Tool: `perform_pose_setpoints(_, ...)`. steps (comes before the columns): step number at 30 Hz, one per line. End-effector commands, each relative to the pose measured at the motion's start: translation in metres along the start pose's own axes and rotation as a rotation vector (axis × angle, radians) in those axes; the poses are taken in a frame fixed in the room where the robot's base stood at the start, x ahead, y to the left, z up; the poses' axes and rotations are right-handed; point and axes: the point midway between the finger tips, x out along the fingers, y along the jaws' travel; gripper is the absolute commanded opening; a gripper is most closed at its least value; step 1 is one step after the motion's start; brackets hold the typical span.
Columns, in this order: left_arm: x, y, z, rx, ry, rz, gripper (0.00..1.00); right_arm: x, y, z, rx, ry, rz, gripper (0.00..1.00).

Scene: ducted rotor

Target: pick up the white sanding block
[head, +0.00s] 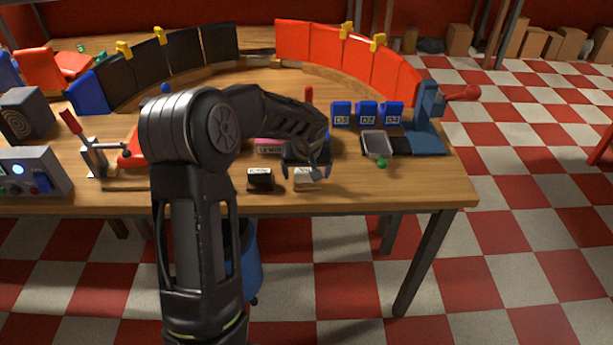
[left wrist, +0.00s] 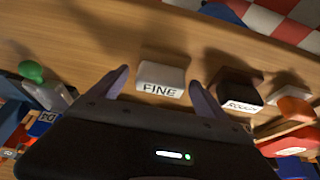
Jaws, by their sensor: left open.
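The white sanding block (head: 306,184), lettered FINE, lies near the front edge of the wooden table, partly hidden under my left gripper in the head view. It shows whole in the left wrist view (left wrist: 161,78). My left gripper (head: 304,173) is open, pointing down over the block. In the left wrist view its two fingers (left wrist: 160,80) stand to either side of the block, with a gap on each side. I cannot tell whether the fingertips reach down to its height. My right gripper is not in view.
A dark block (head: 260,180) with a white label lies just left of the white one; its label reads ROUGH in the left wrist view (left wrist: 238,90).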

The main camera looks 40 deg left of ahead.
Motion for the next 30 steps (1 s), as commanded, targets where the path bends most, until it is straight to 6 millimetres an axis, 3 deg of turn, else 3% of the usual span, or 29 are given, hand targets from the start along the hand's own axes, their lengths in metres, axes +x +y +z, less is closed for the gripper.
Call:
perform_pose_setpoints(15,-0.0002,-0.0001,0.0002,0.001,0.000,0.000,0.86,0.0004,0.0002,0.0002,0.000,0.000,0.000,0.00)
perform_pose_setpoints(30,-0.0002,-0.0001,0.0002,0.001,0.000,0.000,0.45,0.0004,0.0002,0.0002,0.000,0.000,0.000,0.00)
